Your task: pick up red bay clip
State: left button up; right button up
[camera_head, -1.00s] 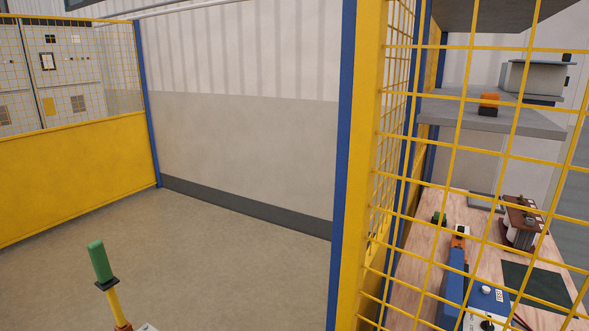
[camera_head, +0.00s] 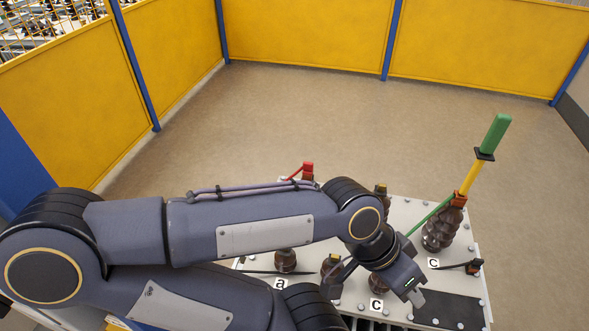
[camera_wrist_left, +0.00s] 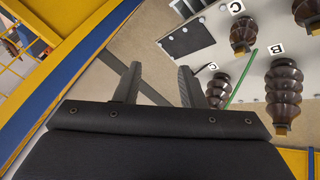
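A red clip-like piece (camera_head: 308,170) with a short red lead shows at the back edge of the white plate (camera_head: 407,208), just beyond my left arm. My left arm crosses the picture and hides much of the plate. My left gripper (camera_head: 414,298) is over the plate's front right part, well apart from the red piece. In the left wrist view the two fingers (camera_wrist_left: 157,75) stand apart with nothing between them. The red piece does not show in that view. My right gripper is not in view.
Brown ribbed insulators (camera_head: 440,232) stand on the plate beside letter labels. A green-handled yellow rod (camera_head: 495,133) rises at the right, with a green lead (camera_head: 428,216) near it. Yellow panels (camera_head: 300,38) close off the back; the floor before them is clear.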

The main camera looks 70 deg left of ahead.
aim_at(307, 167)
jog(key=u, duration=2.35)
jog(key=j+u, duration=0.45)
jog(key=i+j+u, duration=0.15)
jog(key=u, duration=0.3)
